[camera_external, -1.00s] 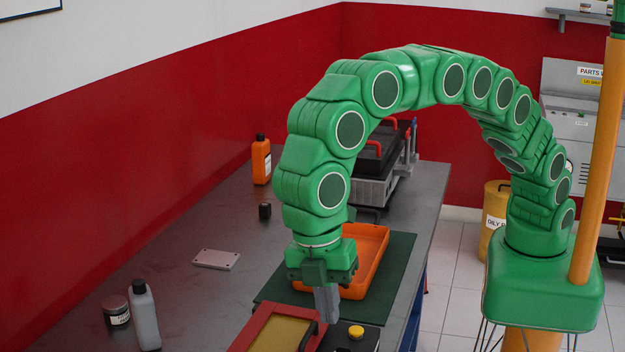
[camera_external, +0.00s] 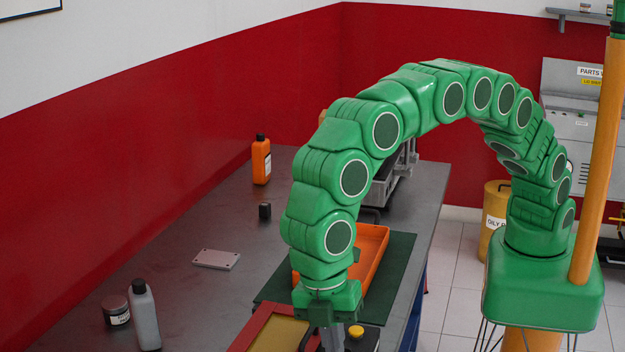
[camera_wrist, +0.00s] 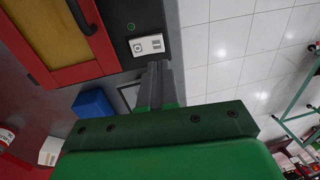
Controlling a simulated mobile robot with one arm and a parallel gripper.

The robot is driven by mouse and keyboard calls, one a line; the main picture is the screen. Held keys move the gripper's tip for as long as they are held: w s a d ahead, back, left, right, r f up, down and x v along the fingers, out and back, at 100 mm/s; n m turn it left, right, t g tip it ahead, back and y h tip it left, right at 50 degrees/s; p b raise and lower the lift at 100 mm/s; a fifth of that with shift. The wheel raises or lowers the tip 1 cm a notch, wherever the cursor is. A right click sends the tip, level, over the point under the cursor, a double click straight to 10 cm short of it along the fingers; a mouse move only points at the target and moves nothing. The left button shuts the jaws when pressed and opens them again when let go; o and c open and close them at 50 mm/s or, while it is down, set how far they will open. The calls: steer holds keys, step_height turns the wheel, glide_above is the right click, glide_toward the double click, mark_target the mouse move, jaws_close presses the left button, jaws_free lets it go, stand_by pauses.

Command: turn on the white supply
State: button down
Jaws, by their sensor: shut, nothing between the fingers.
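I cannot make out the white unit there.
A red-framed cabinet with a yellow panel (camera_external: 275,334) and dark handle is close beside my gripper. A yellow button (camera_external: 356,332) is to its right. An orange tray (camera_external: 371,258) lies behind. A blue box (camera_wrist: 93,103) is near the fingers.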

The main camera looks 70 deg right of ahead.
steer(key=f, duration=0.5)
steer(key=s+f, duration=0.1)
steer(key=f, duration=0.1)
steer(key=shift+f, duration=0.3)
steer(key=shift+s+f+t, duration=0.2)
steer(key=shift+t, duration=0.1)
steer(key=shift+w, duration=0.15)
steer(key=shift+w+r, duration=0.3)
steer(key=shift+w, duration=0.35)
